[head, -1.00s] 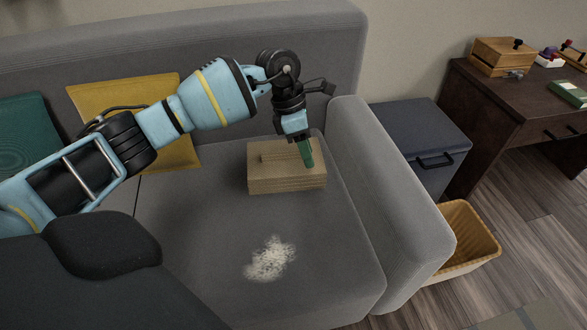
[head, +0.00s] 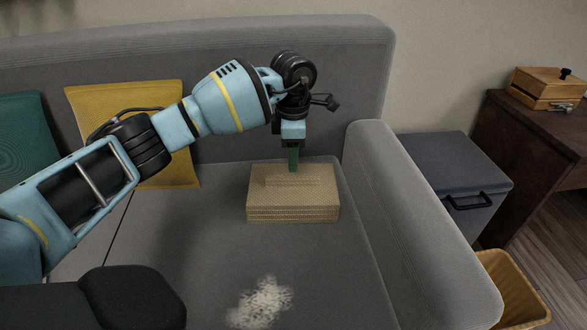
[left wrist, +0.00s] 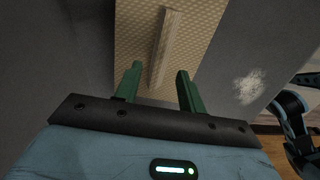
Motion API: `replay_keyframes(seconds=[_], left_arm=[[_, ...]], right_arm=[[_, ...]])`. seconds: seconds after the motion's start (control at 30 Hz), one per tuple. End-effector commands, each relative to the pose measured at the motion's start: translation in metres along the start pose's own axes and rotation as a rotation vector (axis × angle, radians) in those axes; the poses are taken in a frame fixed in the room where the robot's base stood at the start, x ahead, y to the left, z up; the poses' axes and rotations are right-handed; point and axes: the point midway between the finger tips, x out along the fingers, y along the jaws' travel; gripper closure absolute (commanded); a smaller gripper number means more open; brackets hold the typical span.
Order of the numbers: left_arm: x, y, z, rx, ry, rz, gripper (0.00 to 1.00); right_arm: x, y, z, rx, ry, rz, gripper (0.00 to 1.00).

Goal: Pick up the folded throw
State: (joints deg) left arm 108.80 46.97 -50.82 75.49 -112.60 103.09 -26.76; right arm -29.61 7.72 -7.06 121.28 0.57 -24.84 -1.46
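The folded throw (head: 292,207) is a tan, woven, block-shaped bundle with a narrow raised ridge on top. It lies on the grey sofa seat near the right armrest. My left gripper (head: 293,160) points down at the throw's back edge in the head view. In the left wrist view its two green fingers (left wrist: 157,88) are apart, with nothing gripped. The throw (left wrist: 200,45) lies beyond them, and its ridge shows between the fingers in the picture. Whether the fingertips touch the throw is unclear. My right gripper cannot be made out.
The sofa armrest (head: 420,220) rises right of the throw, and the backrest (head: 350,80) stands behind. A mustard cushion (head: 165,95) leans at left. A whitish patch (head: 262,302) lies on the seat in front. A grey lidded bin (head: 455,165) stands beyond the armrest.

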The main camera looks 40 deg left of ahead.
Motion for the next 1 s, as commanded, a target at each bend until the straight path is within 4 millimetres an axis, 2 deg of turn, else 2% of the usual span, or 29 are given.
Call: replay_keyframes(seconds=[0.17, 0.5, 0.77, 0.87, 1.0], left_arm=[[0.004, 0.0, 0.0, 0.0, -0.002, 0.001, 0.6], [0.048, -0.001, -0.002, 0.0, 0.001, -0.001, 0.6], [0.051, 0.0, -0.002, 0.0, -0.002, 0.001, 0.6], [0.051, 0.0, -0.002, 0.0, -0.002, 0.001, 0.69], [0.051, 0.0, -0.002, 0.0, -0.002, 0.001, 0.88]], right_arm=[[0.003, 0.0, 0.002, 0.0, -0.004, 0.0, 0.7], [0.027, 0.003, 0.006, 0.0, -0.006, -0.001, 0.7], [0.028, 0.004, 0.002, 0.0, 0.002, 0.0, 0.7], [0.027, 0.003, 0.002, 0.0, 0.001, -0.001, 0.7], [0.025, 0.003, 0.005, 0.001, -0.005, -0.002, 0.7]])
